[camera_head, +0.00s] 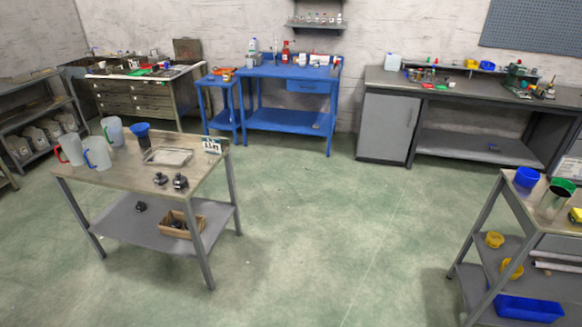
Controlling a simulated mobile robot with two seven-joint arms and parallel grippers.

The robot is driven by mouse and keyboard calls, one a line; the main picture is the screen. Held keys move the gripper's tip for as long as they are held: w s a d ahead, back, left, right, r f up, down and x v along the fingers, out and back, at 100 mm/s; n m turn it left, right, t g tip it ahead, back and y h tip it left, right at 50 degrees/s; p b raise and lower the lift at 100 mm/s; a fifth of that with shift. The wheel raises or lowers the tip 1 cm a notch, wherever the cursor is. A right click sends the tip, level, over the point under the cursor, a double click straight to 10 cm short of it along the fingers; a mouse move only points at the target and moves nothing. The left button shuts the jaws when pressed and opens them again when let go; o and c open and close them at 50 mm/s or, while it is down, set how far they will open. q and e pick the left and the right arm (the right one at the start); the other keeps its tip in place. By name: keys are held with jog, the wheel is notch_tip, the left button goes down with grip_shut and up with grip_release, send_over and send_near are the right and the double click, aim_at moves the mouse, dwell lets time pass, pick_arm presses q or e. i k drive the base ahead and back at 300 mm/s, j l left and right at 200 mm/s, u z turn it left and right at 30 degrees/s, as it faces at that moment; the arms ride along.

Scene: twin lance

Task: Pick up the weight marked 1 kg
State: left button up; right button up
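Small dark objects that look like weights stand on the near-left table (105,178). One dark weight (160,179) is near the table's front right, and another dark weight (180,182) is just right of it. A further small dark object (140,206) lies on the table's lower shelf. They are too small for me to read any marking, so I cannot tell which is marked 1 kg. Neither of my grippers is in view.
The table also holds a metal tray (168,157), several jugs, a blue cup (141,134) and a small white rack (212,146). Another table (511,204) stands at right. The green floor between is clear.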

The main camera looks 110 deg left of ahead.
aim_at(179, 183)
jog(key=u, duration=4.4)
jog(key=i, duration=0.15)
